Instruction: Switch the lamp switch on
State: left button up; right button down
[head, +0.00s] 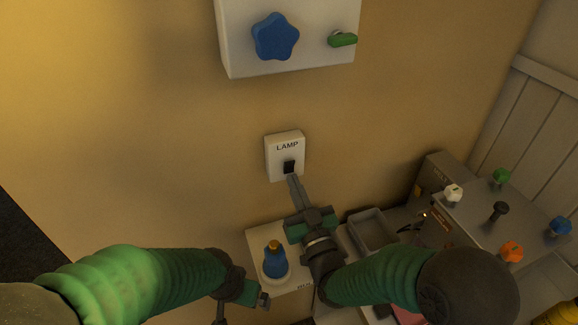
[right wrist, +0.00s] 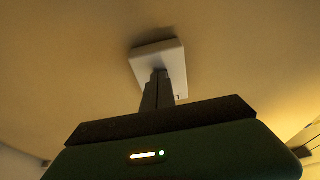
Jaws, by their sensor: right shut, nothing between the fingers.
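The lamp switch is a white wall plate (head: 285,148) marked LAMP with a small black rocker (head: 289,167) in its lower half. My right gripper (head: 293,180) is shut and empty, its fingertips at or just below the rocker. I cannot tell whether they touch it. In the right wrist view the closed fingers (right wrist: 157,80) reach up to the white plate (right wrist: 165,60) and hide the rocker. My left gripper (head: 262,300) is low in the head view, away from the switch, and its fingers are too small to judge.
A white box with a blue star knob (head: 275,37) and a green lever (head: 343,39) is on the wall above. A blue bottle-like object (head: 274,262) stands on a white surface below. To the right are a grey tray (head: 372,228) and a grey panel with several coloured knobs (head: 511,251).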

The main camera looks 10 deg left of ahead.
jog(key=shift+w+a+b, duration=0.3)
jog(key=shift+w+a, duration=0.05)
jog(key=shift+w, duration=0.1)
dwell(0.6)
jog(key=shift+s, duration=0.1)
jog(key=r+v, duration=0.1)
jog(key=v, duration=0.4)
jog(key=shift+s+d+b, duration=0.4)
jog(key=shift+s+b, duration=0.05)
jog(key=shift+r, duration=0.1)
